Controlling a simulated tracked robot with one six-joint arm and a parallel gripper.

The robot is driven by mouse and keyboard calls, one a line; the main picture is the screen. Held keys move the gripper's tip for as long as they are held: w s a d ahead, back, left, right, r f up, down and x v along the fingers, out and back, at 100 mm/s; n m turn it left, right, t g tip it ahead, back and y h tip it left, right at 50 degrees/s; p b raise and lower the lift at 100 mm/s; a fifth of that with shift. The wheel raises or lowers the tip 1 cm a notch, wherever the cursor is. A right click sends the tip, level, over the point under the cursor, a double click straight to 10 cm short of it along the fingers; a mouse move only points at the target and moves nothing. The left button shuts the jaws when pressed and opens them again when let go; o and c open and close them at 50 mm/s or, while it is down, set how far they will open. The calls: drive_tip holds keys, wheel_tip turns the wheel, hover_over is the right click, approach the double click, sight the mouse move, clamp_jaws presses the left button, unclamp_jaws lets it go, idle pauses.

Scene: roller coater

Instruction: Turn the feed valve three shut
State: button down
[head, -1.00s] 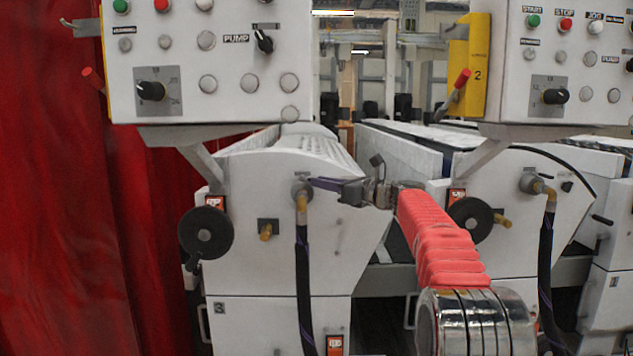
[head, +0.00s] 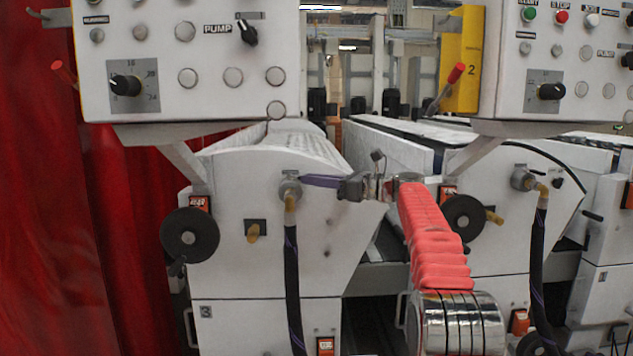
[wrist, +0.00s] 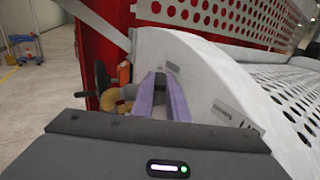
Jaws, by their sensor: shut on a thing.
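The feed valve (head: 290,188) is a round grey fitting with a brass elbow and a black hose, on the white side plate of the left machine, which bears a 3 low down. My gripper (head: 305,181) reaches it from the right, its purple fingers at the fitting. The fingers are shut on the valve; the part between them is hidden. In the wrist view my gripper (wrist: 161,78) has both fingers ahead, with the brass elbow (wrist: 122,97) just left of them. The angle of the valve's handle cannot be told.
A black handwheel (head: 190,235) and a brass stub (head: 253,231) sit below left of the valve. A control panel (head: 190,60) overhangs above. A second similar machine (head: 500,215) stands to the right. A red curtain (head: 135,215) hangs at the left.

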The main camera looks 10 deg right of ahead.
drive_tip(key=shift+r, duration=0.15)
drive_tip(key=c, duration=1.7)
unclamp_jaws()
drive_tip(key=shift+d, duration=0.1)
drive_tip(key=v, duration=1.3)
drive_tip(key=shift+s+d, duration=0.15)
drive_tip(key=shift+d, duration=0.15)
